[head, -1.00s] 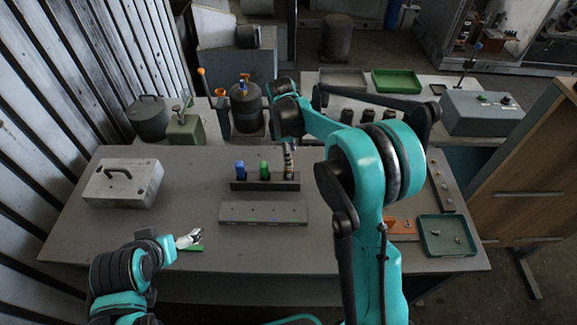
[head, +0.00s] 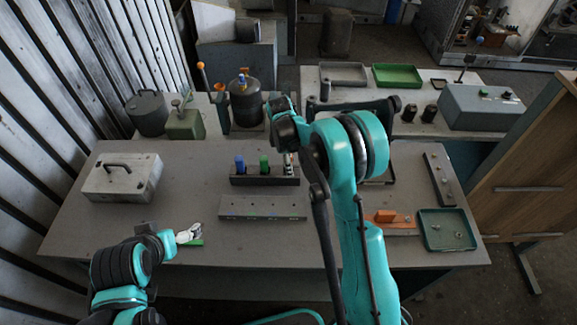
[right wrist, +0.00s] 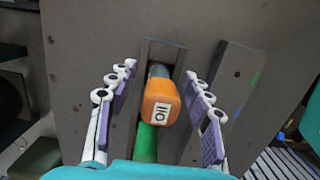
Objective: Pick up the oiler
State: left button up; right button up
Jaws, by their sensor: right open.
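The oiler (right wrist: 160,100) shows in the right wrist view as an orange block-like top with an "OIL" label. It stands in a slot of the dark rack (right wrist: 152,48), beside a green-handled tool (right wrist: 146,142). My right gripper (right wrist: 159,72) is open, with one finger on each side of the orange top and visible gaps to it. In the head view the rack (head: 240,181) stands mid-table; my right gripper (head: 289,163) is at its right end and the oiler is hidden there. My left gripper (head: 189,234) is low at the table's front left; its opening is unclear.
A blue tool (head: 240,163) and the green tool (head: 264,164) stand in the rack. A grey plate with holes (head: 262,207) lies in front. A grey case (head: 122,178) is at left, a green tray (head: 447,212) at right. A small green item (head: 195,243) is by the left gripper.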

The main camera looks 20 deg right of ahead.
grip_shut()
jog(key=shift+r, duration=0.15)
notch_tip(320, 180, up, 4)
jog(key=shift+r+p, duration=0.1)
jog(key=shift+p, duration=0.35)
jog(key=s+r, duration=0.3)
jog(key=s, duration=0.2)
jog(key=s+d+r+p, duration=0.1)
jog(key=s+r, duration=0.2)
jog(key=s, duration=0.3)
jog(key=shift+s+d+r, duration=0.3)
